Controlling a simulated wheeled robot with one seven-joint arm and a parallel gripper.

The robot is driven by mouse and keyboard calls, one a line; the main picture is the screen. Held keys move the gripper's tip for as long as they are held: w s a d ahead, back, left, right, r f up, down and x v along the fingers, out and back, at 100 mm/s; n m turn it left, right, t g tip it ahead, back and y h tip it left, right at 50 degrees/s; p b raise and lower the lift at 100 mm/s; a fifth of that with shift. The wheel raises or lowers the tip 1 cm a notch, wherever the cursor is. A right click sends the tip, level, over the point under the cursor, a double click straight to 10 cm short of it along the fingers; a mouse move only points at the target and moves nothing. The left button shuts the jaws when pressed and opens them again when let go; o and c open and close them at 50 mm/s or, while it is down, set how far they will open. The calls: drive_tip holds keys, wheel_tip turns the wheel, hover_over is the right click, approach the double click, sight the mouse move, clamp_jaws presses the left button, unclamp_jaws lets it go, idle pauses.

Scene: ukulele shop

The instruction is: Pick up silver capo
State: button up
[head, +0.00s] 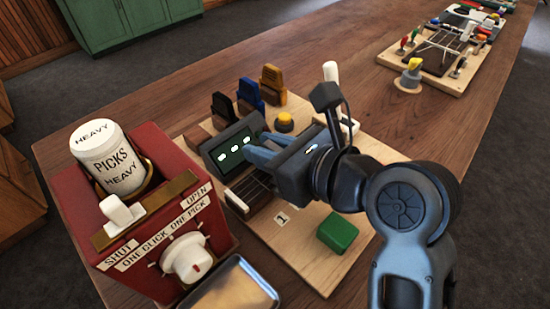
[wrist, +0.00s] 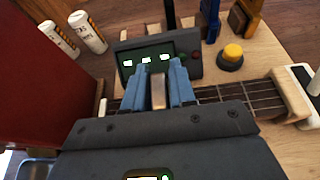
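A narrow silver-grey piece, which looks like the silver capo (wrist: 158,92), stands between my fingers in the wrist view, over the fretboard. My gripper (wrist: 159,88) has its two blue fingers close on either side of it, with no clear gap, so it looks shut on it. In the head view my gripper (head: 258,150) reaches over the board from the right, just in front of the dark display box. The capo is hidden there behind the fingers. I cannot tell whether the capo is clear of the fretboard (wrist: 235,100).
A dark box with lit displays (head: 233,143) stands right beyond my fingers. Black (head: 223,107), blue (head: 250,95) and orange-brown (head: 273,84) holders stand behind it. A yellow button (head: 284,121) and green block (head: 337,232) are nearby. The red pick dispenser (head: 150,240) is at left.

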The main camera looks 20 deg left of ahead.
clamp_jaws()
drive_tip(key=shift+r, duration=0.1)
